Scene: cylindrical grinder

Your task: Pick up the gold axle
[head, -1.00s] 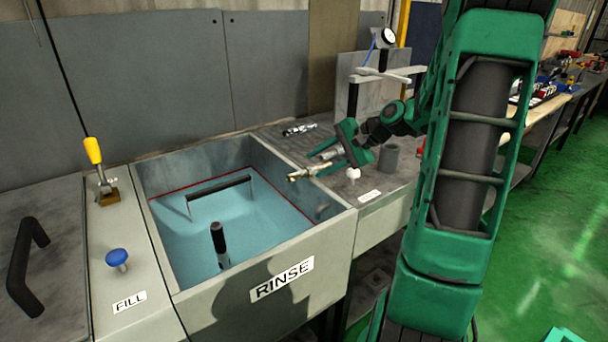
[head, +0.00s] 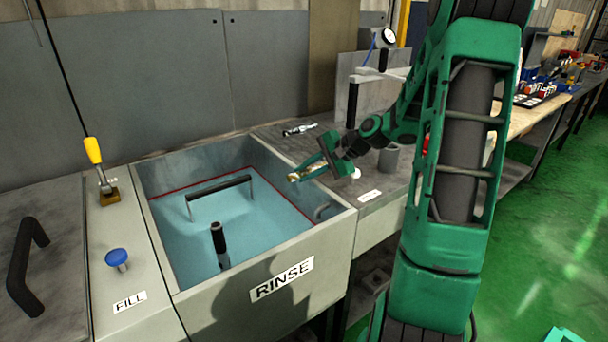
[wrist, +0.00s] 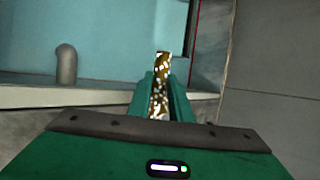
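The gold axle (head: 294,177) shows in the head view as a short, shiny tip near the right rim of the rinse tank. In the wrist view the speckled gold axle (wrist: 161,68) points away from me, its near part between the two green fingers. My gripper (head: 313,168) is at the tank's right edge with its fingers close together along the axle. In the wrist view my gripper (wrist: 163,98) has a finger against each side of it and looks shut on it. The axle's back part is hidden by the gripper.
The rinse tank (head: 265,284) with blue liquid lies left of my gripper. A silver part (head: 299,129) lies on the bench behind. A grey cylinder (head: 388,160) and a dial gauge stand (head: 386,38) stand to the right. A yellow-handled lever (head: 94,152) is far left.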

